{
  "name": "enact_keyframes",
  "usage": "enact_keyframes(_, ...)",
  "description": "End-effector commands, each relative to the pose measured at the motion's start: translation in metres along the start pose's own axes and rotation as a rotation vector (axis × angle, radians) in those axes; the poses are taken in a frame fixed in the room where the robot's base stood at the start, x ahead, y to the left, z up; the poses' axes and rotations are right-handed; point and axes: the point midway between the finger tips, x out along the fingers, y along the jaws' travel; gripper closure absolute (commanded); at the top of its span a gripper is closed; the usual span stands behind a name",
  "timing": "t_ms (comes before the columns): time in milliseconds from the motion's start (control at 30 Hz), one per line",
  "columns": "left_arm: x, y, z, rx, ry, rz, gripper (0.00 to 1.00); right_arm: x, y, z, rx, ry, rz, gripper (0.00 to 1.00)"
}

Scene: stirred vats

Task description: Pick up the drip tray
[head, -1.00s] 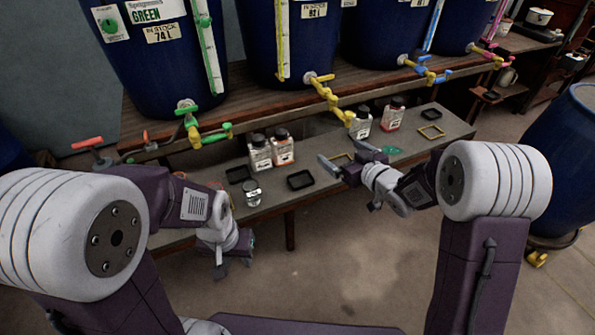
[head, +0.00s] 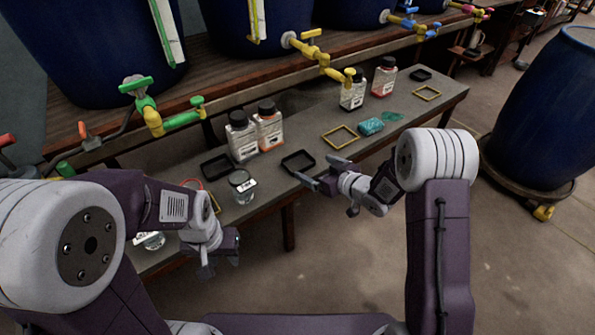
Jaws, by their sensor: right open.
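Shallow black trays lie on the lower bench; I take these as drip trays. One black tray (head: 312,167) is in the middle near the front edge, another black tray (head: 206,171) lies left of it, and a small black tray (head: 420,75) is at the far right end. My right gripper (head: 321,171) is open and empty, its fingers close to the right front corner of the middle tray; I cannot tell whether they touch it. My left gripper (head: 221,262) hangs in front of the bench, away from the trays; its jaws are unclear.
White-labelled bottles (head: 242,138) stand behind the trays, with a clear jar (head: 243,188) in front. Yellow square frames (head: 340,136) and a teal sponge (head: 371,127) lie to the right. Vat taps (head: 320,58) overhang the bench. A blue barrel (head: 550,115) stands at right.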

Motion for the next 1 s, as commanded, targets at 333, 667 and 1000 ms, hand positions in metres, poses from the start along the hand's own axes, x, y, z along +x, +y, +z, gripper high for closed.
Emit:
enact_keyframes(333, 0.023, -0.001, 0.002, 0.000, 0.000, 0.000, 0.64, 0.037, 0.000, 0.002, -0.001, 0.001, 0.000, 0.00)
enact_keyframes(667, 0.057, -0.001, 0.006, 0.000, 0.000, 0.000, 0.64, 0.076, -0.002, 0.012, -0.003, 0.003, 0.000, 0.00)
enact_keyframes(1000, 0.058, -0.001, 0.006, 0.000, 0.000, 0.000, 0.64, 0.090, -0.001, 0.004, 0.000, 0.000, 0.001, 0.00)
